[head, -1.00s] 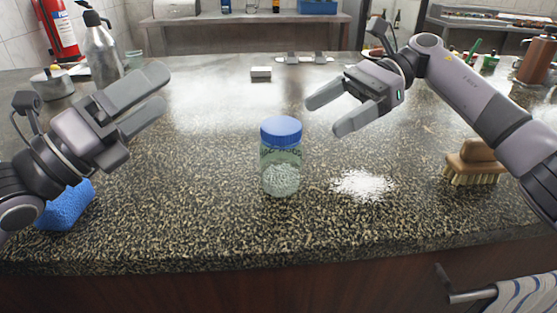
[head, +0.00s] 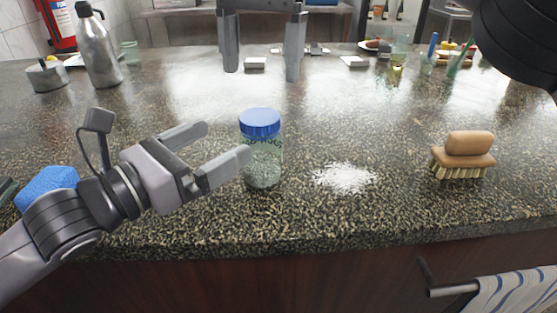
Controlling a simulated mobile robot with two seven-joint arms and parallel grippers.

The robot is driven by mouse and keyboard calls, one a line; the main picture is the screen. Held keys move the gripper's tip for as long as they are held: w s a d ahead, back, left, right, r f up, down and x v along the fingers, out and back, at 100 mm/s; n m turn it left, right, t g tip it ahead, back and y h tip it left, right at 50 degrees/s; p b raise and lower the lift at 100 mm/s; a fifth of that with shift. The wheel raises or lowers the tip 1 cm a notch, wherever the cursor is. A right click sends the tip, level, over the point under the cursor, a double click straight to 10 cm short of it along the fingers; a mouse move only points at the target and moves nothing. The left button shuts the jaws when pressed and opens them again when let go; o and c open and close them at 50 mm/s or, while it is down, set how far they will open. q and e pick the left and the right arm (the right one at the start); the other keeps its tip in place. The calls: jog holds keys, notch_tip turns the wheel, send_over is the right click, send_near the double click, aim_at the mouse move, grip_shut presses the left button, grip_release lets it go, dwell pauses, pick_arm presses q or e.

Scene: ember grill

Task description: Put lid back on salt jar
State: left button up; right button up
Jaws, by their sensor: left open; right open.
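The salt jar (head: 263,168) is clear glass with white salt inside and stands upright near the counter's front. The blue lid (head: 260,123) sits on top of the jar; I cannot tell whether it is screwed tight. My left gripper (head: 226,142) is open just left of the jar. One of its fingers overlaps the jar's left edge in the picture; I cannot tell whether it touches. My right gripper (head: 262,75) is open and empty, with its fingers pointing down above and behind the jar. Its upper part is cut off by the frame's top.
Spilled salt (head: 345,177) lies right of the jar. A wooden brush (head: 468,153) is further right, a blue sponge (head: 48,186) at the left. A metal bottle (head: 98,50) and a small pot (head: 47,77) stand at the back left. The counter between jar and brush is mostly clear.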

aim_at(261, 140)
pick_arm(q)
jog(key=shift+s+d+f+m+g, duration=0.3)
jog(key=shift+s+d+f, duration=0.35)
jog(key=shift+d+f, duration=0.25)
pick_arm(e)
jog(key=shift+s+a+r+n, duration=0.2)
jog(key=shift+s+r+n, duration=0.2)
jog(key=shift+s+r, duration=0.05)
pick_arm(q)
jog(key=shift+r, duration=0.1)
jog(key=shift+w, duration=0.15)
jog(key=shift+w+d, duration=0.15)
jog(key=shift+x, duration=3.25)
